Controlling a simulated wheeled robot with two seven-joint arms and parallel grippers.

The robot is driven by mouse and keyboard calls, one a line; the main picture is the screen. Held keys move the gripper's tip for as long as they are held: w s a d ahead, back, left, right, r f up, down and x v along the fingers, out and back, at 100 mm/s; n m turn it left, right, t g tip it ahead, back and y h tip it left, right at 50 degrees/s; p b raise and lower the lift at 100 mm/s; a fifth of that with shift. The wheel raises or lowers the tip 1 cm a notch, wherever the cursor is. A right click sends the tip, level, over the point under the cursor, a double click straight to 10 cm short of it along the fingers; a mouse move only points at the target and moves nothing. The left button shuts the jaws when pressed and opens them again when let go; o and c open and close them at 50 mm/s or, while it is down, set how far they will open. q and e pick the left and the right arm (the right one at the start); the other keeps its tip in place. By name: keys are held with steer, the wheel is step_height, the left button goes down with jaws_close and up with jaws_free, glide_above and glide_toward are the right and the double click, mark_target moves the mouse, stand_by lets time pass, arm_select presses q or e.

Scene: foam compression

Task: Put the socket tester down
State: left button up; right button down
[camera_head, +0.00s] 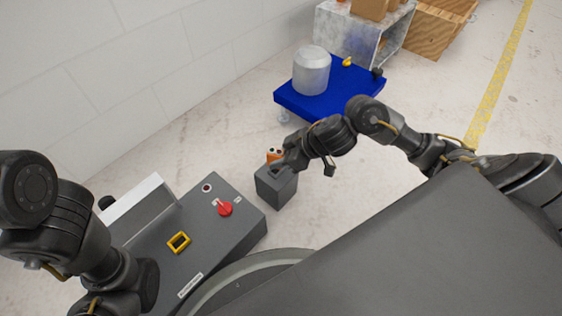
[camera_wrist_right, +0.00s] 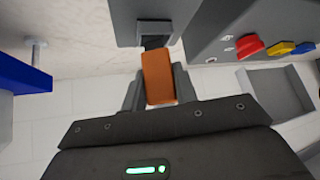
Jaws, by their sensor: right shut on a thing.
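The orange socket tester (camera_head: 272,154) shows in the head view, partly hidden by my right gripper (camera_head: 284,162), just at the top of a small grey box (camera_head: 276,190). In the right wrist view the tester (camera_wrist_right: 158,78) is a plain orange block between the two fingers of my right gripper (camera_wrist_right: 158,92), which is shut on it. Its far end meets or overlaps a dark part on the grey box (camera_wrist_right: 140,12); I cannot tell whether they touch. My left arm shows at the left of the head view, but its gripper is not visible.
A grey console (camera_head: 222,240) with a red switch (camera_head: 225,209) and a yellow square frame (camera_head: 179,242) stands left of the box. A blue platform (camera_head: 345,101) bears a white drum (camera_head: 311,72) farther back. Pale floor is clear right of the box.

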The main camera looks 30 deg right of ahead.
steer(key=shift+r, duration=0.15)
steer(key=shift+f, duration=0.5)
steer(key=c, duration=1.1)
jaws_free()
steer(key=shift+r, duration=0.1)
